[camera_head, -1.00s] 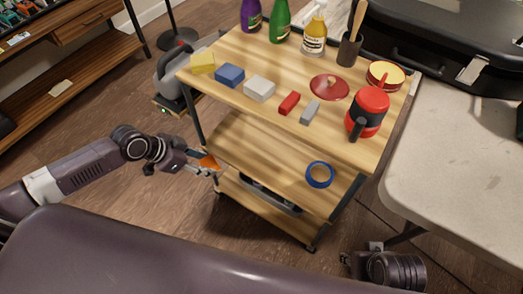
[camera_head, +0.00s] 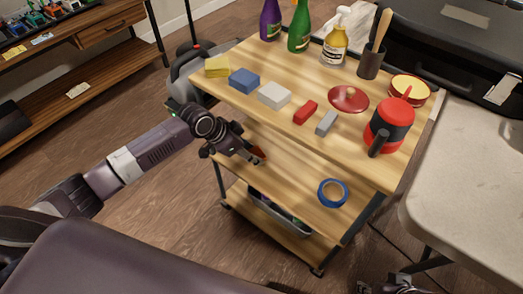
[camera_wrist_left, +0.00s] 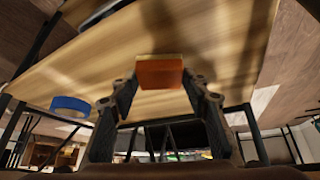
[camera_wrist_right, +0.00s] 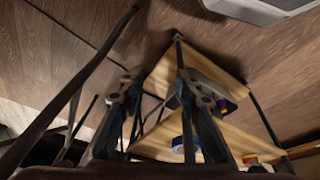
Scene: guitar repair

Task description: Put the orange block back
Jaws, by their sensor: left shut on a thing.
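The orange block (camera_wrist_left: 160,73) is held between the fingertips of my left gripper (camera_wrist_left: 160,85) in the left wrist view. In the head view my left gripper (camera_head: 254,154) is at the left side of the cart, over the middle shelf (camera_head: 285,175) and below the top board's front edge. Only a small orange-red bit of the block shows there, mostly hidden by the fingers. My right gripper (camera_wrist_right: 157,82) is open and empty in the right wrist view, low beside the cart.
The cart top (camera_head: 285,70) carries a yellow sponge (camera_head: 217,66), blue (camera_head: 244,81), white (camera_head: 274,95), red (camera_head: 305,111) and grey (camera_head: 327,123) blocks, bottles and a red pot (camera_head: 388,126). Blue tape (camera_head: 333,193) lies on the middle shelf. A table (camera_head: 465,190) stands right.

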